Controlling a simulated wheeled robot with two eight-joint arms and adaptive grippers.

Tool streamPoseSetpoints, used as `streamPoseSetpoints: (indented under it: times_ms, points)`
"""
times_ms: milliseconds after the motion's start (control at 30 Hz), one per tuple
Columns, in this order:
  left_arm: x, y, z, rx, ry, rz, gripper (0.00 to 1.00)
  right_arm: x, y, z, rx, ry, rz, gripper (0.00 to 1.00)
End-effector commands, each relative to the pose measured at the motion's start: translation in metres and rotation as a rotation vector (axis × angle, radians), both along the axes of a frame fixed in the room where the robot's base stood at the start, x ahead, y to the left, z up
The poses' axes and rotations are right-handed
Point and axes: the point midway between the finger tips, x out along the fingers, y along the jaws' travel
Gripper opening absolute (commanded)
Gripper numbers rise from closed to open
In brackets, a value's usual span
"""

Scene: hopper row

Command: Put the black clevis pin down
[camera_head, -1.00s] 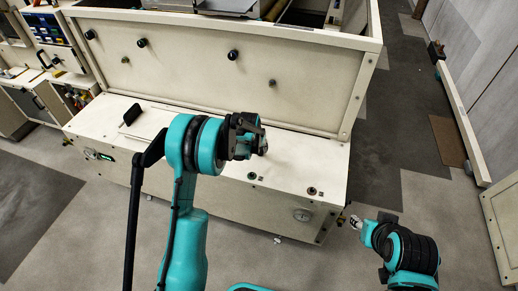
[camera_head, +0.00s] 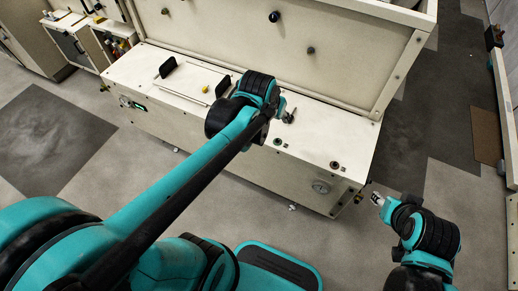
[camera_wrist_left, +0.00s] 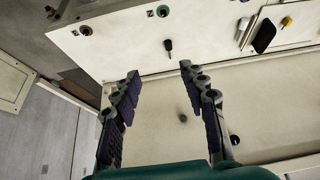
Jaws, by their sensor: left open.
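The black clevis pin (camera_wrist_left: 168,46) is on the pale ledge in the left wrist view, beyond my open fingertips and apart from them. In the head view a small dark piece (camera_head: 289,117) that looks like it shows beside my left wrist. My left gripper (camera_wrist_left: 157,72) is open with nothing between its fingers. In the head view my left gripper is mostly hidden behind its own wrist, over the ledge. My right gripper (camera_head: 376,198) is off the ledge's right end, low over the floor; its fingers are too small to read.
The pale ledge (camera_head: 190,108) has an upright panel (camera_head: 350,50) with dark knobs behind it. A black handle (camera_head: 167,67) and a yellow piece (camera_head: 205,88) are on the ledge left of my wrist. Round fittings (camera_head: 335,165) sit along its front. Ledge right of the pin is mostly clear.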

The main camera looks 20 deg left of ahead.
Motion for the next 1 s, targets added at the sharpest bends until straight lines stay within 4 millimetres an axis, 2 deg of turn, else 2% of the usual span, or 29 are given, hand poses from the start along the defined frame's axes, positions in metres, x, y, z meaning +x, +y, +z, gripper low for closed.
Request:
streamPoseSetpoints:
  times_ms: [33,200,300,400,567,1000]
  points:
    - [-0.024,-0.002,0.005,0.000,-0.013,0.001,0.43,0.000,0.000,0.000,0.000,0.000,0.000,0.40]
    - [-0.087,-0.005,0.006,-0.002,-0.054,0.007,0.43,0.000,0.000,0.000,0.000,0.000,0.000,0.40]
    - [-0.112,-0.006,0.001,-0.003,-0.073,0.009,0.43,0.000,0.000,0.000,0.000,0.000,0.000,0.40]
    - [-0.127,-0.006,-0.004,-0.004,-0.084,0.011,0.43,0.000,0.000,0.000,0.000,0.000,0.000,0.40]
    - [-0.135,-0.007,-0.007,-0.005,-0.093,0.011,0.43,0.000,0.000,0.000,0.000,0.000,0.000,0.40]
    - [-0.135,-0.007,-0.007,-0.005,-0.092,0.011,0.43,0.000,0.000,0.000,0.000,0.000,0.000,0.40]
